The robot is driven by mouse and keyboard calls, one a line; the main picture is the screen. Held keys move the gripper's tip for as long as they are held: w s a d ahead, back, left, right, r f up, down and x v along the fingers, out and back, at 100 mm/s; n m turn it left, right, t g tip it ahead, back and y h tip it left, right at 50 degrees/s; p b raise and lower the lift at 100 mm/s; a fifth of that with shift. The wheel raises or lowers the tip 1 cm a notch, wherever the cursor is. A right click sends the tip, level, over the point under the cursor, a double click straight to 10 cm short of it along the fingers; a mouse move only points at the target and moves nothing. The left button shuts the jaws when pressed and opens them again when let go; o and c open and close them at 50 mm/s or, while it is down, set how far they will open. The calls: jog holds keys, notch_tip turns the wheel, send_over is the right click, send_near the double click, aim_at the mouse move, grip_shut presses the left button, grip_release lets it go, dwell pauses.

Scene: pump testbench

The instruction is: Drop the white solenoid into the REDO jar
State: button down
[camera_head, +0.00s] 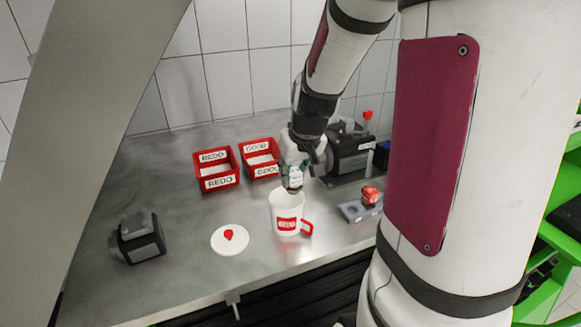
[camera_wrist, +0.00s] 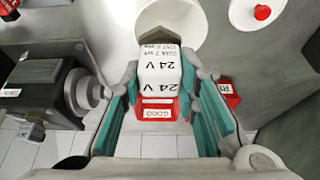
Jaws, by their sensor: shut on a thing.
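The white solenoid (camera_wrist: 160,70), marked 24 V, is between the teal pads of my gripper (camera_wrist: 160,85) in the wrist view. My gripper (camera_head: 293,180) is shut on it, just above the open mouth of the white jar (camera_head: 285,207) in the head view. The jar stands upright, with a red label, too small to read surely, and a red handle on its right. Its rim (camera_wrist: 143,32) shows beyond the solenoid in the wrist view. The solenoid is mostly hidden by the gripper in the head view. Whether its lower end is inside the rim, I cannot tell.
A white lid (camera_head: 217,247) with a red knob lies left of the jar. A REDO bin (camera_head: 219,182) and a GOOD bin (camera_head: 266,171) stand behind. A dark pump (camera_head: 350,155) and a grey fixture (camera_head: 352,211) are at right. A dark device (camera_head: 140,240) sits at left.

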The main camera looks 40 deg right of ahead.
jog(key=c, duration=1.2)
grip_release()
jog(key=v, duration=1.2)
jog(key=s+a+n, duration=0.1)
jog(key=s+a, duration=0.3)
jog(key=a, duration=0.1)
jog(key=s+a+r+n, duration=0.1)
jog(key=s+a, duration=0.3)
jog(key=a, duration=0.2)
jog(key=s+a+r+n+t+y, duration=0.1)
jog(key=s+a, duration=0.4)
jog(key=shift+a, duration=0.3)
